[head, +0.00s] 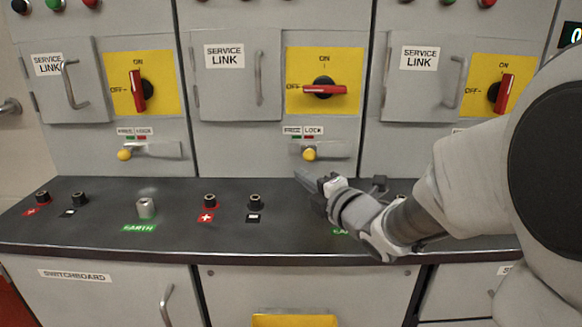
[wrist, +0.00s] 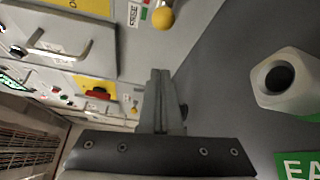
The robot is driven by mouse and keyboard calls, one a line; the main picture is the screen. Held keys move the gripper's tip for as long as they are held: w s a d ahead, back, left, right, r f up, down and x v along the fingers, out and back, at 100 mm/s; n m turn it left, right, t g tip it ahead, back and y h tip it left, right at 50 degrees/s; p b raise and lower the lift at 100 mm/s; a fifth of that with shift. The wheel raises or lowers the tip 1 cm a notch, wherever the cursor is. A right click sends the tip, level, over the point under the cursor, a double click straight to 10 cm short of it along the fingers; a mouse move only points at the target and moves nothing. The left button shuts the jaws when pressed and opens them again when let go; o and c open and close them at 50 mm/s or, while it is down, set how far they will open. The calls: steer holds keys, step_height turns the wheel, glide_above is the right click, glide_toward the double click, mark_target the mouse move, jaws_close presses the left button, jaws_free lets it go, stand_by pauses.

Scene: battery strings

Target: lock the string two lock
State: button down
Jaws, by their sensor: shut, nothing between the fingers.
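The string two lock on the middle panel is a yellow knob (head: 310,154) on a metal plate, under a FREE/LOCK label (head: 303,130). The knob sits below the LOCK word, right of the plate's left end. A yellow knob (wrist: 163,18) also shows at the top of the wrist view, with a red and green mark beside it; it appears to be the same one. My gripper (head: 299,176) is shut and empty, just below and slightly left of the knob in the head view. In the wrist view its fingers (wrist: 160,78) are together and apart from the knob.
The middle red switch handle (head: 324,90) lies horizontal toward OFF; the left handle (head: 138,90) is upright. Terminals (head: 209,201) and an earth post (head: 145,207) stand on the dark bench (head: 100,230). Another post (wrist: 278,78) is near the fingers. A door handle (head: 258,78) projects above.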

steer(key=shift+v, duration=1.6)
steer(key=shift+d+m+h, duration=0.3)
steer(key=shift+m, duration=0.1)
steer(key=d+m+h, duration=0.1)
steer(key=m, duration=0.1)
steer(key=d+m+h, duration=0.1)
steer(key=d+m, duration=0.1)
steer(key=s+d+m+h, duration=0.1)
steer(key=d+m+h, duration=0.1)
steer(key=shift+s+r, duration=0.1)
steer(key=shift+r, duration=0.2)
steer(key=s+d+m+g+h, duration=0.1)
steer(key=m, duration=0.1)
steer(key=s+d+m+h, duration=0.1)
steer(key=s+m, duration=0.1)
steer(key=m, duration=0.1)
steer(key=s+d+f+m+g+h, duration=0.1)
steer(key=s+d+m, duration=0.1)
steer(key=shift+g, duration=0.3)
steer(key=s+a+f+m+g, duration=0.15)
steer(key=s+m+g, duration=0.35)
steer(key=s, duration=0.5)
steer(key=s+f+m+g, duration=0.2)
steer(key=s+m, duration=0.5)
steer(key=s, duration=0.2)
step_height(320, 180, up, 25)
steer(key=p, duration=2.5)
steer(key=shift+f, duration=0.15)
